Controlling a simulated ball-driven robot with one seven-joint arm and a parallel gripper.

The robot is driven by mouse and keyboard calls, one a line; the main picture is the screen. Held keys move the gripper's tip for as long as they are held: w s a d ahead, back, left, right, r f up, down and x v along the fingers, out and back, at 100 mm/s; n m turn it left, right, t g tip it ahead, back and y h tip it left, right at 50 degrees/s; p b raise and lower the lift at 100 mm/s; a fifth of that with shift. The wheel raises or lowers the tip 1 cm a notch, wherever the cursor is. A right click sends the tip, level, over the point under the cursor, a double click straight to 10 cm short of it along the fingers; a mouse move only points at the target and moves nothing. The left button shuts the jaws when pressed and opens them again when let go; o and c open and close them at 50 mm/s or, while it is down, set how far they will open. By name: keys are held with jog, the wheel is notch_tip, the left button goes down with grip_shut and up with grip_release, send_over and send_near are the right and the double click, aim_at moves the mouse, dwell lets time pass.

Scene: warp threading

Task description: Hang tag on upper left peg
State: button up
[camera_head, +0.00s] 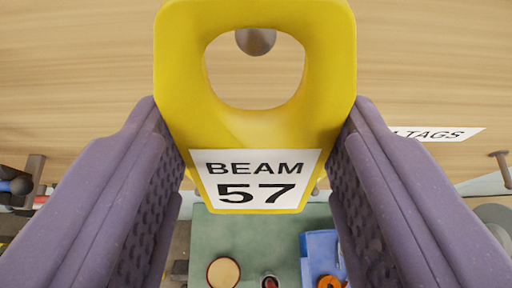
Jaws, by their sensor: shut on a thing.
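A yellow tag (180,60) with a large hole and a white label reading "BEAM 57" hangs upright between the purple-grey fingers of my gripper (256,125). The gripper is shut on the tag's two sides. A round, dark peg end (256,40) shows through the upper part of the hole, against the wooden board (90,60). I cannot tell whether the peg is inside the hole or still behind it. Other pegs show at the right (502,168) and the left (35,170). I cannot tell from this view which peg is the upper left one.
A white sign (440,133), partly hidden and ending in "TAGS", is on the board at right. Below is a green surface (220,235) with a round tan-topped thing (223,272) and a blue container (318,250). Dark and blue items (15,185) sit at far left.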

jog(key=shift+w+f+p, duration=0.2)
jog(key=shift+w+p, duration=0.15)
jog(key=shift+w, duration=1.5)
jog(key=shift+w+f+b, duration=0.55)
jog(key=shift+b, duration=0.55)
jog(key=o, duration=1.1)
